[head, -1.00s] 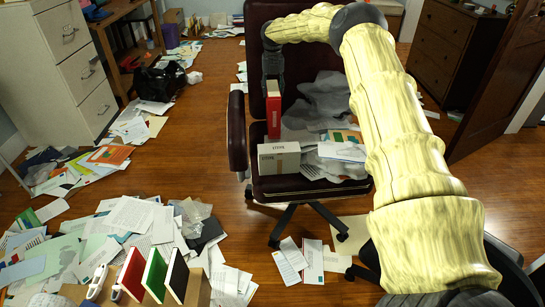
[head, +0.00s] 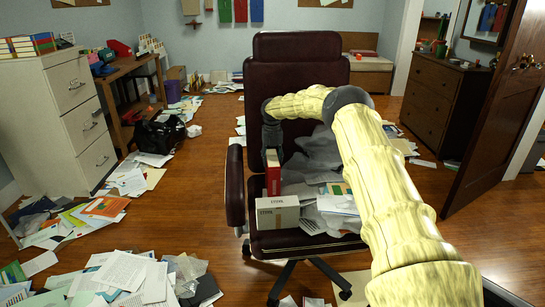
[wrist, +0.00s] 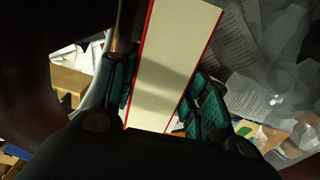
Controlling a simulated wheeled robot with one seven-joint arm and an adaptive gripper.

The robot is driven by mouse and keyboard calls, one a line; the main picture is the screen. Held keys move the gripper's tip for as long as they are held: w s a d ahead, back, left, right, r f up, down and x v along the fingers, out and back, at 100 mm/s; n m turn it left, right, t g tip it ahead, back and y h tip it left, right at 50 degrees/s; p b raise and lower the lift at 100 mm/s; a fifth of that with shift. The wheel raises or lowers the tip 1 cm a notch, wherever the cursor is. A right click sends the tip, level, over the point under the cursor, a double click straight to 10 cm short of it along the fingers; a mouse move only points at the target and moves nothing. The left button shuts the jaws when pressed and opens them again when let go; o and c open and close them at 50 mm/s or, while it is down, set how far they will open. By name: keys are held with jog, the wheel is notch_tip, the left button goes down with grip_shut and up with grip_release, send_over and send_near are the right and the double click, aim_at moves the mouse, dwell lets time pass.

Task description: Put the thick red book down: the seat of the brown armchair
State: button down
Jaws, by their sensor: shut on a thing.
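The thick red book (head: 273,174) stands upright over the seat of the brown armchair (head: 262,240), a dark brown wheeled chair, just behind a box. My gripper (wrist: 165,100) is shut on the book, one finger pad on each side of it. In the wrist view the book (wrist: 178,50) shows cream pages between red cover edges. In the head view my gripper is above the book's top. The book's lower edge is hidden behind the box, so I cannot tell whether it touches the seat.
A tan box (head: 278,213) sits at the seat's front left. Loose papers (head: 335,202) and grey crumpled sheets (head: 318,150) cover much of the seat. The chair's left armrest (head: 235,185) stands close beside the book. More papers (head: 120,275) litter the floor at left.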

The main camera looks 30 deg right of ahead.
notch_tip(320, 180, down, 2)
jog(key=shift+f, duration=0.15)
jog(key=c, duration=0.7)
grip_release()
jog(key=shift+f, duration=0.1)
notch_tip(320, 180, up, 12)
jog(key=shift+r+p, duration=0.1)
jog(key=shift+p, duration=0.4)
